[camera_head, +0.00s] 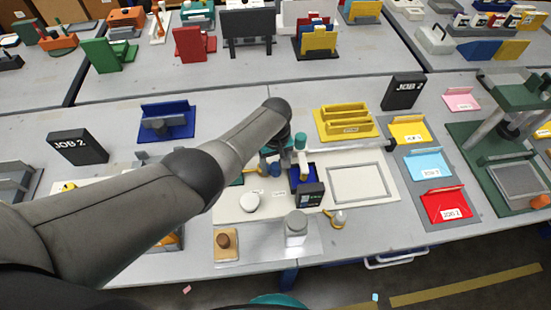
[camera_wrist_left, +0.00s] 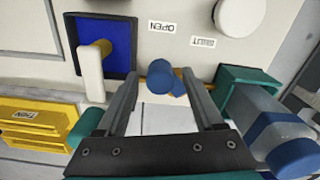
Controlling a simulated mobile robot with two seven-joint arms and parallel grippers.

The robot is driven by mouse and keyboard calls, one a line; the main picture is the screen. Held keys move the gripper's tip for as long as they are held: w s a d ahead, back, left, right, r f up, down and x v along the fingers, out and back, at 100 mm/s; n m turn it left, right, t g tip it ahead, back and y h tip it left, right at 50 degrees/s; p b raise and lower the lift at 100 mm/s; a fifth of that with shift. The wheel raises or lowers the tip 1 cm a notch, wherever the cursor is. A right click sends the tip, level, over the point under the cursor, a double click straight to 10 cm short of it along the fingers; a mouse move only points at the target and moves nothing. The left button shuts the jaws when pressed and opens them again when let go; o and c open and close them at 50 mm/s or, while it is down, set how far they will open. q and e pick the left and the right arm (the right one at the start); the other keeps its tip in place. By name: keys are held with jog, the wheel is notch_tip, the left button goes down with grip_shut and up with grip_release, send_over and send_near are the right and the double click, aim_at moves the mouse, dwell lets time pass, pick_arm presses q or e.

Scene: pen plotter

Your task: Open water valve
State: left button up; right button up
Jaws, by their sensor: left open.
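A blue valve knob (camera_wrist_left: 160,80) on a brass-coloured stem shows in the wrist view, beside printed OPEN (camera_wrist_left: 162,27) and SHUT (camera_wrist_left: 203,42) labels. In the head view the blue knob (camera_head: 276,169) is just below my left wrist. My left gripper (camera_wrist_left: 162,88) is open, with one finger on each side of the knob in the picture. A gap shows between the knob and each finger. I cannot tell how deep the knob sits between them. In the head view the arm partly hides the gripper. My right gripper is not in view.
A white handle (camera_wrist_left: 92,75) stands up at a blue tray (camera_wrist_left: 120,48) beside the left finger. A clear bottle with a blue cap (camera_wrist_left: 292,157) and a green holder (camera_wrist_left: 245,76) are close on the right. A white round knob (camera_head: 249,202) and a small dark display (camera_head: 310,196) are nearby.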

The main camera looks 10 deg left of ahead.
aim_at(276, 164)
pick_arm(q)
notch_tip(276, 164, up, 6)
jog(key=p, duration=0.3)
jog(key=shift+r+p, duration=0.1)
jog(key=shift+p, duration=0.2)
notch_tip(276, 164, up, 9)
jog(key=p, duration=0.2)
